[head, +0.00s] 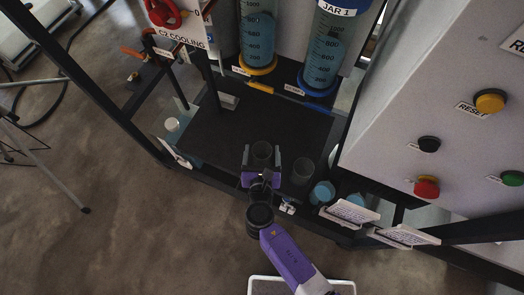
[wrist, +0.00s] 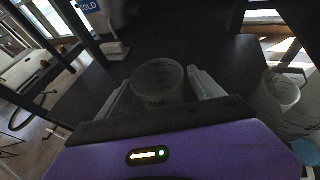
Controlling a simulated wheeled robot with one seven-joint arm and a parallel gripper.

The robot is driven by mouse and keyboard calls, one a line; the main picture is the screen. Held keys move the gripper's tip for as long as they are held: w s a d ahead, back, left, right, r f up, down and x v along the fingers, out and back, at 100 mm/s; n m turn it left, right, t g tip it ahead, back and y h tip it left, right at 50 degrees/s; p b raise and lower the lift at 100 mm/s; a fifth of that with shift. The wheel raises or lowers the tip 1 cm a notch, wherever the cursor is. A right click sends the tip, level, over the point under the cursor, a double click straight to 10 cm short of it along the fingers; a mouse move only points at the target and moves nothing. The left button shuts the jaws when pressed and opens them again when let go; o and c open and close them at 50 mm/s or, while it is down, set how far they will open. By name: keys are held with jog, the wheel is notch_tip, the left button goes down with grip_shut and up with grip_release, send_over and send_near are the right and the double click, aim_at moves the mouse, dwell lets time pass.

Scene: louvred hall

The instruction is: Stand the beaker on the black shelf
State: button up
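A clear beaker (head: 262,150) is upright between the fingers of my purple gripper (head: 262,158). The beaker is over the front middle of the black shelf (head: 215,130). Its base is hidden, so I cannot tell whether it touches the shelf. The dark shelf surface also shows in the wrist view (wrist: 180,35).
A second clear vessel (head: 302,170) stands just right of my gripper, near blue-filled containers (head: 322,193). Two tall blue-filled jars (head: 257,38) (head: 325,50) stand behind the shelf. A button panel (head: 440,120) rises on the right. The shelf's left part is clear.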

jog(key=shift+r, duration=0.15)
jog(key=v, duration=1.2)
jog(key=shift+p, duration=0.45)
jog(key=shift+a, duration=0.1)
jog(key=s+d+m+g+y, duration=0.1)
jog(key=s+d+m+g, duration=0.2)
jog(key=s+d+m, duration=1.05)
jog(key=s+d+r+m+t, duration=0.1)
jog(key=s+d+r+m, duration=0.1)
jog(key=r+m, duration=0.5)
jog(key=s+d+r+m+t+h, duration=0.1)
jog(key=s+d+r+m+t, duration=0.1)
jog(key=r+m, duration=0.6)
jog(key=s+d+r+m+t, duration=0.1)
jog(key=s+d+r+m, duration=0.2)
jog(key=r+m, duration=0.5)
jog(key=shift+d+r+h, duration=0.4)
jog(key=shift+d+r, duration=0.05)
jog(key=shift+d, duration=0.35)
